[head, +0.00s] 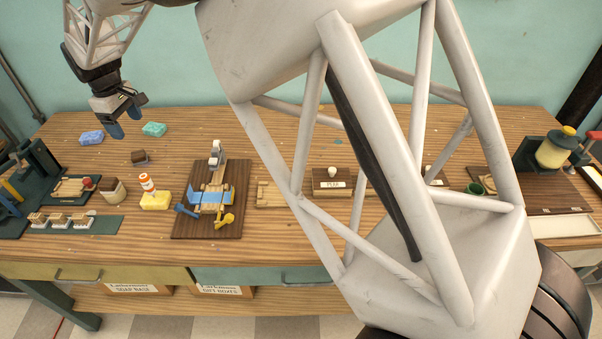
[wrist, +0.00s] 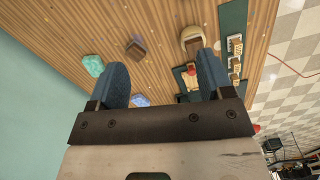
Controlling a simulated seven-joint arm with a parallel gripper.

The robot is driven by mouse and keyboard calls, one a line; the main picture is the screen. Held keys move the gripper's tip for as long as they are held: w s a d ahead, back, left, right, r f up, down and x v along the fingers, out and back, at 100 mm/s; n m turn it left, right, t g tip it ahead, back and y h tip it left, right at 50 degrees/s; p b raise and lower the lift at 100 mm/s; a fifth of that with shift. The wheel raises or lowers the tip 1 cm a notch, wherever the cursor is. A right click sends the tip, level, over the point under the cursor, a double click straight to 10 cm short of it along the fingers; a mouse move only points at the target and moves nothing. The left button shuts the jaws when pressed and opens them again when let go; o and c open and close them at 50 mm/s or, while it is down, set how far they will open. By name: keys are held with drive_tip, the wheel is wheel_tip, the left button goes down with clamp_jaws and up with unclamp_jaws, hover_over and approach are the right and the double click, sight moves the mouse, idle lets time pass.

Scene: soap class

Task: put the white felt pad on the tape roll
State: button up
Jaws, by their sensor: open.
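My gripper (head: 126,118) hangs above the back left of the bench in the head view, with its blue fingers pointing down. In the wrist view my gripper (wrist: 163,72) is open, with nothing between its fingers. I cannot pick out the white felt pad with certainty in either view. A small dark green round thing (head: 474,188) at the right of the bench may be the tape roll, but it is too small to tell and lies partly behind my arm.
Blue (head: 92,137) and teal (head: 154,129) blocks lie near the gripper. A brown board (head: 183,229) carries a tool. My arm hides much of the right side.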

drive_tip(key=s+d+r+m, duration=0.2)
drive_tip(key=d+r, duration=0.2)
drive_tip(key=d, duration=0.8)
drive_tip(key=s+d+r+m+t, duration=0.1)
drive_tip(key=s+d+r+m, duration=0.2)
drive_tip(key=d, duration=1)
drive_tip(key=s+d+r+m, duration=0.15)
drive_tip(key=d+r, duration=0.35)
drive_tip(key=d, duration=0.7)
drive_tip(key=s+d+f+m, duration=0.2)
drive_tip(key=s+d+m, duration=0.2)
drive_tip(key=s+d, duration=0.8)
drive_tip(key=s+d+f+m+t, duration=0.1)
drive_tip(key=s+d+f+m, duration=0.2)
drive_tip(key=s+d, duration=0.9)
drive_tip(key=shift+s+d+m, duration=0.2)
drive_tip(key=shift+s+m, duration=0.1)
drive_tip(key=shift+m, duration=0.85)
